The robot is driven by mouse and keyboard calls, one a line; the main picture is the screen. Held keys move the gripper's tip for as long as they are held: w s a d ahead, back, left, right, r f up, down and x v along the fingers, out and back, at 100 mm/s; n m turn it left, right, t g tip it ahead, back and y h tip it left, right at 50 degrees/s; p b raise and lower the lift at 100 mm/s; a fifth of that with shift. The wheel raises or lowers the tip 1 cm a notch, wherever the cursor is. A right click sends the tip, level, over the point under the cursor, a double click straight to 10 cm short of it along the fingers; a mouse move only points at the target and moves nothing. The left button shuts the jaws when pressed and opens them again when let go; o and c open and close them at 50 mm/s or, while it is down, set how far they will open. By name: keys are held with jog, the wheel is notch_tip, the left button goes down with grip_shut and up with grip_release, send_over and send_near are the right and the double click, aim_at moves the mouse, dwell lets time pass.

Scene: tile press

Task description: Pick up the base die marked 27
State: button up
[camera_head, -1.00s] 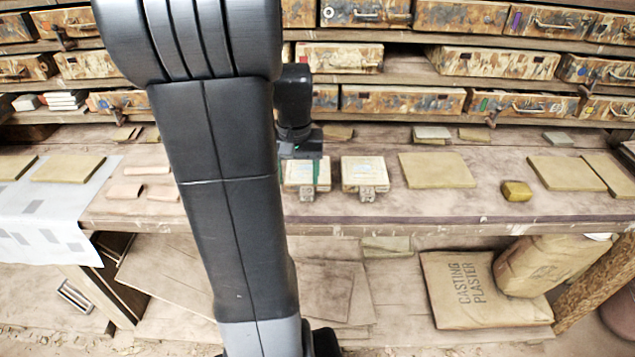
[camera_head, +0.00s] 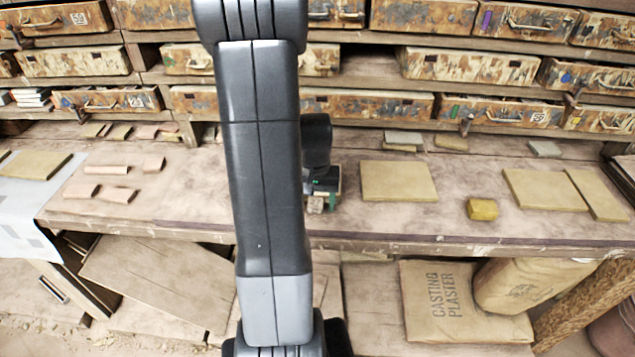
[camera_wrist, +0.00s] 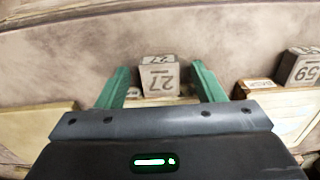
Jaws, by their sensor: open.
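The base die marked 27 (camera_wrist: 159,78) shows in the wrist view as a grey block with dark digits, with part of a pale plate at its foot. It appears between the two green fingers of my gripper (camera_wrist: 162,85), which are apart with nothing held. I cannot tell whether the fingers touch it. In the head view my gripper (camera_head: 325,184) is low over the bench, right of my arm, and a small part of the die (camera_head: 315,206) shows just below it. Most of the die is hidden there.
A second block marked 59 (camera_wrist: 301,68) stands to the right in the wrist view; my arm hides it in the head view. A flat tan slab (camera_head: 399,181) and a yellow lump (camera_head: 482,209) lie right of my gripper. Shelves with drawers (camera_head: 470,66) stand behind.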

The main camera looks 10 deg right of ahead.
jog(key=shift+f, duration=0.1)
grip_shut()
dwell(0.3)
